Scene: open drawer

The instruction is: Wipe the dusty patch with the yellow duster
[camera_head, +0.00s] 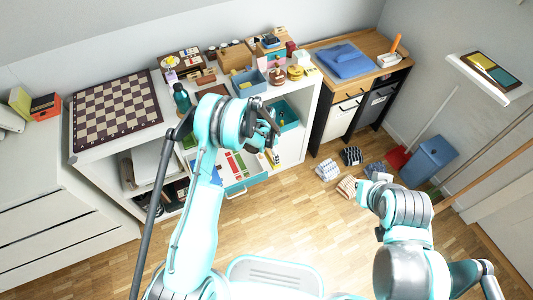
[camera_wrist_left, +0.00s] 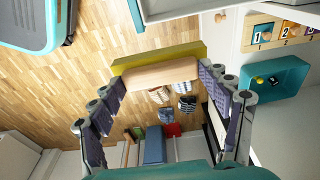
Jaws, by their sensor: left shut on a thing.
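The duster cannot be made out in the head view. I cannot make out the dusty patch in either view. My right arm shows at the right of the head view, but its fingers do not show.
A white shelf unit holds a chessboard (camera_head: 116,111), a green bottle (camera_head: 181,98) and a blue box (camera_head: 249,83). A teal drawer (camera_head: 244,186) stands open below.

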